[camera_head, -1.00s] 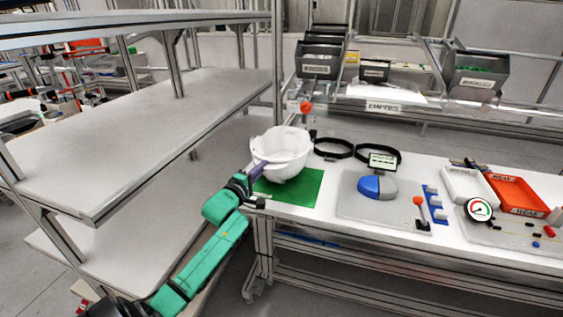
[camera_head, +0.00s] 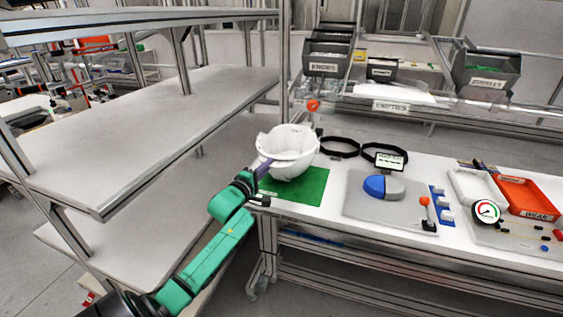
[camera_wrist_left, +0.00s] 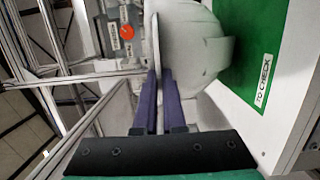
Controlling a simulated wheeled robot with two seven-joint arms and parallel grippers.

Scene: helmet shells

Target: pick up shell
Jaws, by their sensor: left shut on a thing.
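A white helmet shell (camera_head: 287,150) is at the left end of the workbench, over the left part of a green mat (camera_head: 306,187). My left gripper (camera_head: 264,167) reaches it from the lower left and is shut on its near rim. In the left wrist view the two purple fingers (camera_wrist_left: 160,88) pinch the rim of the shell (camera_wrist_left: 190,48), and the mat (camera_wrist_left: 252,50) lies to the right with a "TO CHECK" label. I cannot tell whether the shell touches the mat. My right gripper is not in view.
An empty grey shelf rack (camera_head: 150,130) stands at the left. On the bench are black bands (camera_head: 340,147), a blue and grey dome on a grey plate (camera_head: 384,187), a white tray (camera_head: 474,187) and an orange tray (camera_head: 527,197). Grey bins (camera_head: 487,72) hang above.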

